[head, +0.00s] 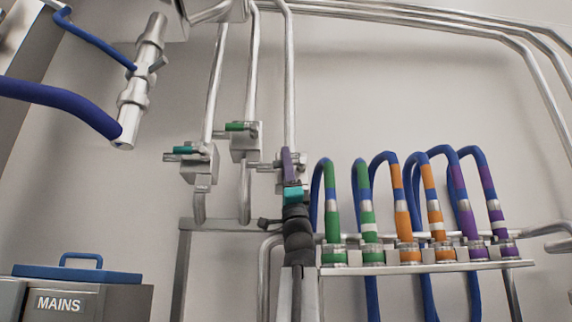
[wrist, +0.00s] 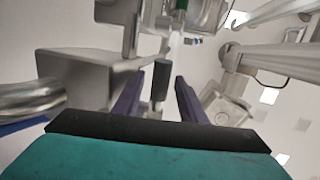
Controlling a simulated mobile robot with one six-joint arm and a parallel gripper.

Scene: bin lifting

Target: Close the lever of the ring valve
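My gripper (head: 287,154), with purple fingers and a teal body, is raised at the rightmost of three pipe valves in the head view. It hides most of that valve (head: 299,161). In the wrist view my gripper (wrist: 157,84) is open, with a finger on each side of a dark grey-green lever end (wrist: 161,76). Gaps show beside the lever, so the fingers look apart from it. A metal valve block (wrist: 75,78) is at the left. The middle valve (head: 244,146) and left valve (head: 199,164) have green levers pointing left. No label tells which is the ring valve.
Hoses with green, orange and purple bands (head: 402,205) stand on a rack (head: 430,268) right of my arm. Vertical pipes (head: 290,80) run up the wall. A grey box marked MAINS (head: 100,302) is at lower left. A blue hose (head: 60,98) hangs at upper left.

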